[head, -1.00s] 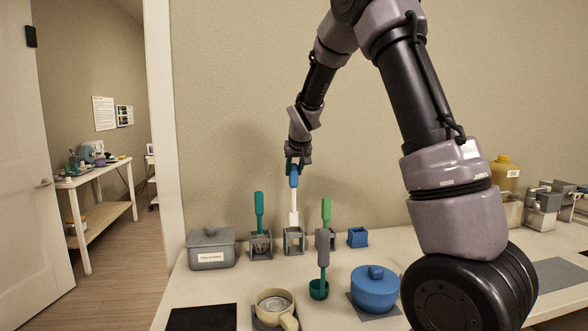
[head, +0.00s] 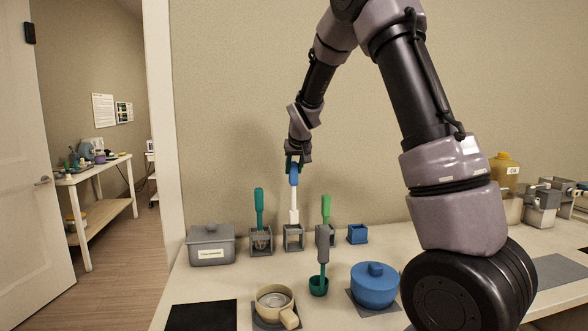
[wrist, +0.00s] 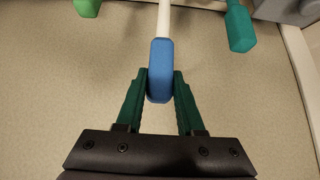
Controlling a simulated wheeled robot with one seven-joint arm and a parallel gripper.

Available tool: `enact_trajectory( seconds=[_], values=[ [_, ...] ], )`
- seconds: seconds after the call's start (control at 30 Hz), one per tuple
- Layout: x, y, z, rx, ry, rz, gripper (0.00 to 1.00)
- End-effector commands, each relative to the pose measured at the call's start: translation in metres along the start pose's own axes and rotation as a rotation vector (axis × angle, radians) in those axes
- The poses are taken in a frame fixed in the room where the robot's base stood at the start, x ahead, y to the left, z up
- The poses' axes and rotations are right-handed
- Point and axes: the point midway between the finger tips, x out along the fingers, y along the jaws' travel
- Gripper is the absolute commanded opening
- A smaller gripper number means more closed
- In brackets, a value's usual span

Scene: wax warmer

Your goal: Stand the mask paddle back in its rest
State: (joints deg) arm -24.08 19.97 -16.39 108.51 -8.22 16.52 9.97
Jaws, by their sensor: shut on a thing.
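The mask paddle has a blue handle (head: 294,176), a white shaft (head: 294,198) and a wider pale lower end (head: 294,216). My gripper (head: 293,166) is shut on the top of the handle, and the paddle hangs upright. Its lower end is at the top of the middle grey rest (head: 294,242); I cannot tell whether it is inside or just above. In the wrist view the green fingers of my gripper (wrist: 160,80) flank the blue handle (wrist: 160,62), and the white shaft (wrist: 164,18) runs out of frame. The lower end and rest are out of that view.
Similar rests with a teal-handled tool (head: 259,208) and a green-handled tool (head: 326,208) flank the middle one closely. A grey lidded box (head: 211,245) and an empty blue holder (head: 357,234) stand farther out.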

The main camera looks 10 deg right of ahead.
Motion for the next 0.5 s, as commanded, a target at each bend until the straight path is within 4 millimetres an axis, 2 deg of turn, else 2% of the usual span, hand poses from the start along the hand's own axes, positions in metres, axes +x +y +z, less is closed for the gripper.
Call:
enact_trajectory(
  seconds=[0.5],
  values=[
    [0.0035, 0.0001, 0.0029, 0.000, 0.000, 0.000, 0.00]
  ],
)
